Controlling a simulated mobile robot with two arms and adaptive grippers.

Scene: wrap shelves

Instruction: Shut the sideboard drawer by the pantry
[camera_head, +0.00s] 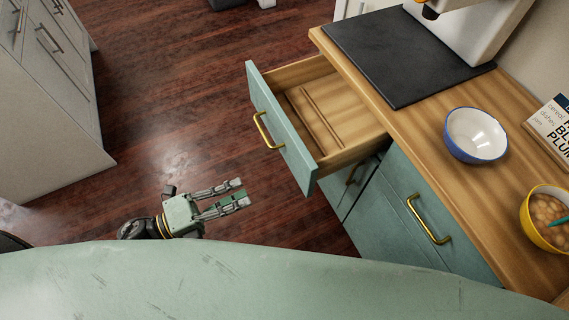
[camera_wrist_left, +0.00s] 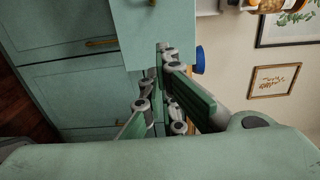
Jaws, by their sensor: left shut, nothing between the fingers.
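The sideboard drawer (camera_head: 283,128) stands pulled out from the wooden-topped sideboard (camera_head: 390,205). Its teal front has a brass handle (camera_head: 264,130), and its wooden inside, with a thin divider strip, looks empty. My left gripper (camera_head: 242,193) is shut and empty, to the lower left of the drawer front and apart from it in the head view. In the left wrist view, the gripper's green-padded fingers show in front of teal sideboard fronts (camera_wrist_left: 60,80). My right gripper is in neither view.
The countertop holds a dark mat (camera_head: 400,55), a white appliance (camera_head: 470,25), a blue-and-white bowl (camera_head: 475,135), a yellow bowl (camera_head: 545,220) and a book (camera_head: 552,125). A white cabinet (camera_head: 50,120) stands at left. Open wooden floor (camera_head: 170,90) lies between.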

